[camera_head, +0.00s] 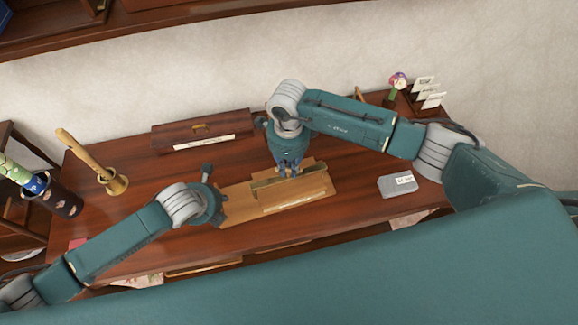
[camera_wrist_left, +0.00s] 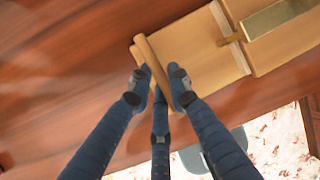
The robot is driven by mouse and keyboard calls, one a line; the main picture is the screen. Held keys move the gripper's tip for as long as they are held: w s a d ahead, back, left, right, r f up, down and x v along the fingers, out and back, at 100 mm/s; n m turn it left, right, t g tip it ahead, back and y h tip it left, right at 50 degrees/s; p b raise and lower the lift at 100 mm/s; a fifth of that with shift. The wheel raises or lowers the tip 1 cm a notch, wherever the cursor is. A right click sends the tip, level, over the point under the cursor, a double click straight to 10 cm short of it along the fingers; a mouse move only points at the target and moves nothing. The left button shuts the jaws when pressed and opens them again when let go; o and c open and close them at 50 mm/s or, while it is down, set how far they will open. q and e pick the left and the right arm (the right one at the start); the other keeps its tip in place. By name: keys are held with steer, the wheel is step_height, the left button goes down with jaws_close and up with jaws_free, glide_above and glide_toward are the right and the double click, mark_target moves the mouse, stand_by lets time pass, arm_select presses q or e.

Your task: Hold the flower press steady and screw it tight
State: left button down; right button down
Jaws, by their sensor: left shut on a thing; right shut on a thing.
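The flower press (camera_head: 235,206) is a flat, light wooden board with a raised block and a brass-coloured bar on top, lying on the desk. My right gripper (camera_head: 290,174) points down over the block and is shut on a part at its top, which the fingers hide. My left gripper (camera_wrist_left: 157,82) is shut on the wooden rim (camera_wrist_left: 150,60) at the board's end, one finger on each side. The left wrist view also shows the press's brass-coloured bar (camera_wrist_left: 278,18). In the head view my left wrist covers the left fingers.

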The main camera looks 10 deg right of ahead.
steer(key=m, duration=0.4)
steer(key=shift+w+a+m, duration=0.1)
steer(key=shift+m, duration=0.2)
steer(key=m, duration=0.3)
steer(key=shift+w+r+m, duration=0.1)
steer(key=shift+m, duration=0.2)
steer(key=m, duration=0.7)
steer(key=shift+w+a, duration=0.1)
steer(key=shift+w, duration=0.05)
steer(key=m, duration=0.4)
steer(key=shift+w, duration=0.1)
steer(key=m, duration=0.3)
steer(key=shift+m, duration=0.3)
arm_select(q)
steer(key=shift+s+f, duration=0.1)
arm_select(e)
steer(key=m, duration=0.6)
steer(key=shift+w+d, duration=0.1)
steer(key=shift+d, duration=0.1)
steer(key=shift+m, duration=0.4)
steer(key=c, duration=1.7)
jaws_free()
